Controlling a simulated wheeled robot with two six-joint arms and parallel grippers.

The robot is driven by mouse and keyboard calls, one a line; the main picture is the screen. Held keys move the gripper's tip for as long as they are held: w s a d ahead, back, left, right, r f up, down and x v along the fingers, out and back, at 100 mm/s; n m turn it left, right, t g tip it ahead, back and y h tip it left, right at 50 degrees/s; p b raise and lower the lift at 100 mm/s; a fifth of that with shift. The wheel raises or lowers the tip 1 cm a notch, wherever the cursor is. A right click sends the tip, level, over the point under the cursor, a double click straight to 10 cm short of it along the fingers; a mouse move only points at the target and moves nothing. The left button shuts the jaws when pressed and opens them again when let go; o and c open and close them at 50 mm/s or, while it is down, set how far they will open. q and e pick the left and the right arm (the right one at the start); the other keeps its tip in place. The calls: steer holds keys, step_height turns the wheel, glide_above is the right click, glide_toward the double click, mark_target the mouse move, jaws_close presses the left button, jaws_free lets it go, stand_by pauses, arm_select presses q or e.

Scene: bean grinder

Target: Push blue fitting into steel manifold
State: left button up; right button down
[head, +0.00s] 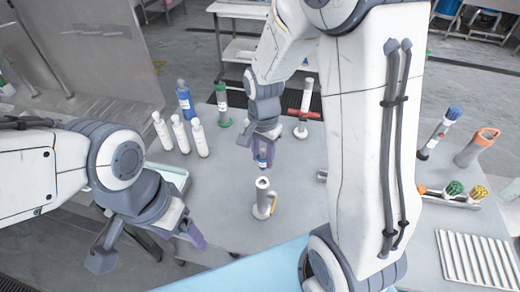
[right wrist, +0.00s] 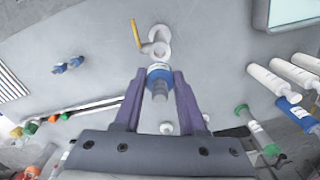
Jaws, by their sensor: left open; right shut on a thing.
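The blue fitting (head: 262,162) is held in my right gripper (head: 263,152), above and slightly behind the steel manifold (head: 262,200) in the head view. The manifold (right wrist: 157,48), with a yellow lever, appears just beyond the fitting. A small gap seems to separate them in the head view; the wrist view cannot show it clearly. My left gripper (head: 148,246) is open and empty at the lower left, off the table's near-left edge.
Several white bottles (head: 181,137) and a blue bottle (head: 185,101) stand at the table's left back. A green-ended cylinder (head: 223,105) and a red-handled white valve (head: 302,112) stand behind. Colored fittings (head: 454,189) and a ribbed panel (head: 475,258) lie at right. The table around the manifold is clear.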

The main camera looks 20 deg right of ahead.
mark_target(263, 169)
step_height(263, 169, down, 6)
steer(key=b, duration=0.4)
steer(key=shift+r, duration=0.2)
steer(key=shift+f, duration=0.15)
steer(key=shift+p, duration=0.3)
stand_by(1.7)
steer(key=shift+f+b, duration=1.25)
steer(key=shift+f, duration=0.5)
steer(key=shift+c, duration=2)
jaws_free()
